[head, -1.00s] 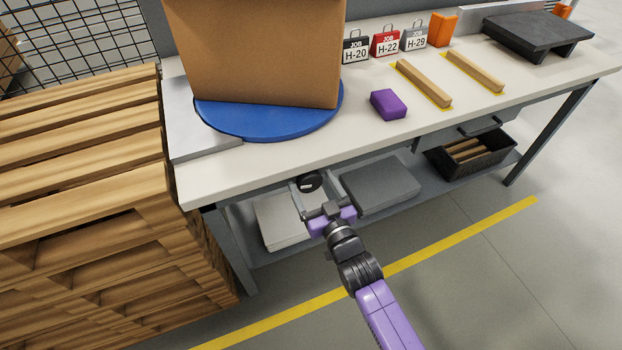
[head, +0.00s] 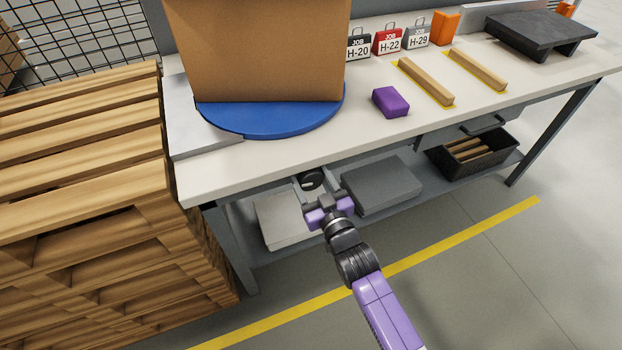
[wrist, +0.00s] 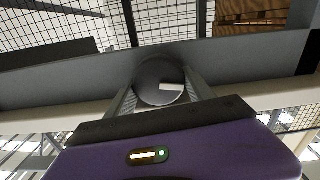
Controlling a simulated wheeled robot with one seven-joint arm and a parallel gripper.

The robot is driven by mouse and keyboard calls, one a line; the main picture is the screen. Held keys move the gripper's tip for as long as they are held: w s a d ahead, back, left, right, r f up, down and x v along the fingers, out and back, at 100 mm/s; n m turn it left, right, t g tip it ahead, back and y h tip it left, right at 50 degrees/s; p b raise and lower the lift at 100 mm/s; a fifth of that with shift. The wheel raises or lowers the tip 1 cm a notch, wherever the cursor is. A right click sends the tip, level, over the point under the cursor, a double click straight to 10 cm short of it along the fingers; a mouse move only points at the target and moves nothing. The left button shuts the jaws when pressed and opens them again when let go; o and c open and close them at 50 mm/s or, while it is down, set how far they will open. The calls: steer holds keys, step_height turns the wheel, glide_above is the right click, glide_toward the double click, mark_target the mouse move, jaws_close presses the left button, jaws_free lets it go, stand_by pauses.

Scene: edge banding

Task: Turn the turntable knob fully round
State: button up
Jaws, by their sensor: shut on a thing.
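The turntable knob (head: 311,181) is a round black knob below the bench's front edge, under the blue turntable (head: 270,124). In the wrist view the knob (wrist: 157,78) shows its round face, with a white mark running from the middle to the right. My gripper (head: 314,178) is shut on the knob, one finger on each side. The wrist view shows both fingers (wrist: 160,92) against its left and right sides. A large cardboard box (head: 255,50) stands on the turntable. The knob's rear is hidden.
Stacked wooden pallets (head: 90,200) stand close on the left. The bench (head: 400,128) carries a purple block (head: 390,102), two wooden strips and several job tags. The lower shelf holds a grey case (head: 381,185) and a black crate (head: 470,158). The floor in front is clear.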

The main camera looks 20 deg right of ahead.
steer(key=shift+a+n+b, duration=0.1)
steer(key=shift+n+b, duration=0.2)
steer(key=shift+n, duration=0.7)
steer(key=o, duration=1.3)
steer(key=shift+s, duration=0.15)
steer(key=s+p, duration=0.1)
steer(key=s, duration=0.6)
steer(key=shift+s, duration=0.3)
